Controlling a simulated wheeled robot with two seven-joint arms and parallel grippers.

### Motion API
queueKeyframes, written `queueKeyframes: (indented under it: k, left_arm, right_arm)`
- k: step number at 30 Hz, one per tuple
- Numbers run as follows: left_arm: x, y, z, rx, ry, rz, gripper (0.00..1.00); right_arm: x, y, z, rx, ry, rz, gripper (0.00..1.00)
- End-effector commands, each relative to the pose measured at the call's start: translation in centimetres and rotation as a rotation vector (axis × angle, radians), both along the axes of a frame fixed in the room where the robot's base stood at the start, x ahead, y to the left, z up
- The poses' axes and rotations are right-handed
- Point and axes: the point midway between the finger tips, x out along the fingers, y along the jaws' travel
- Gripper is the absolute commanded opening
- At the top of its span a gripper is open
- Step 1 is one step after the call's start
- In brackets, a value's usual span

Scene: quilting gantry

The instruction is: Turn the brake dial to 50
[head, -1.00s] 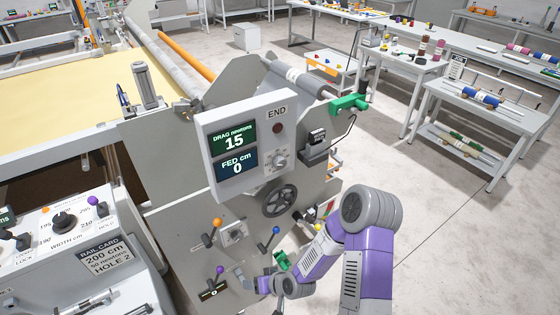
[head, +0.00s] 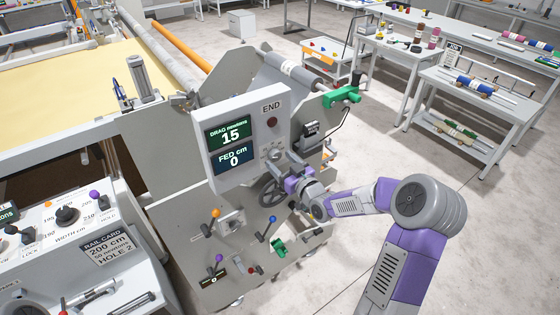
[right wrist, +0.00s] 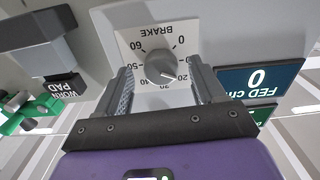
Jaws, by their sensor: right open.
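The brake dial (right wrist: 160,68) is a grey knob on a white plate marked BRAKE, upside down in the right wrist view, with numbers from 0 to 60. Its pointer appears to sit near 20. My right gripper (right wrist: 162,80) is open, its fingers on either side of the dial; I cannot tell whether they touch it. In the head view my right gripper (head: 284,163) is at the lower right of the control panel (head: 283,105) and partly hides the dial. The drag display (head: 229,135) reads 15 newtons. My left gripper is not in view.
The fed display (head: 235,159) reads 0 cm. A black handwheel (head: 268,192) and several coloured-knob levers sit below the panel. The work pad block (right wrist: 45,50) is beside the dial. A rail card (head: 107,246) reads 200 cm, 50 newtons, hole 2.

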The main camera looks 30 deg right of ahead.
Motion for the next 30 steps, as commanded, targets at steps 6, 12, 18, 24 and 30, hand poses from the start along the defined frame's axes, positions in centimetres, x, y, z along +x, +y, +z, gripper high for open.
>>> queueKeyframes:
  k: [6, 12, 18, 24, 30]
  left_arm:
    - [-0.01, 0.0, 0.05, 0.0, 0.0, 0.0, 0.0]
    - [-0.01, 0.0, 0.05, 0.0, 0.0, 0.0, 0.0]
    - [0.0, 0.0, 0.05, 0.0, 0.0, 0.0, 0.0]
    - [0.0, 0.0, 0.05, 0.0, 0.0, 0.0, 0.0]
    - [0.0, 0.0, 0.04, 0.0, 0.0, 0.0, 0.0]
  right_arm:
    - [1.06, 0.11, -0.03, 0.001, 0.001, 0.0, 0.69]
    - [1.05, 0.11, -0.03, 0.002, 0.001, 0.0, 0.67]
    - [1.03, 0.11, -0.04, 0.002, 0.002, 0.0, 0.37]
    - [1.03, 0.11, -0.04, 0.002, 0.002, 0.0, 0.13]
    - [1.02, 0.13, -0.04, 0.023, 0.004, 0.0, 0.13]
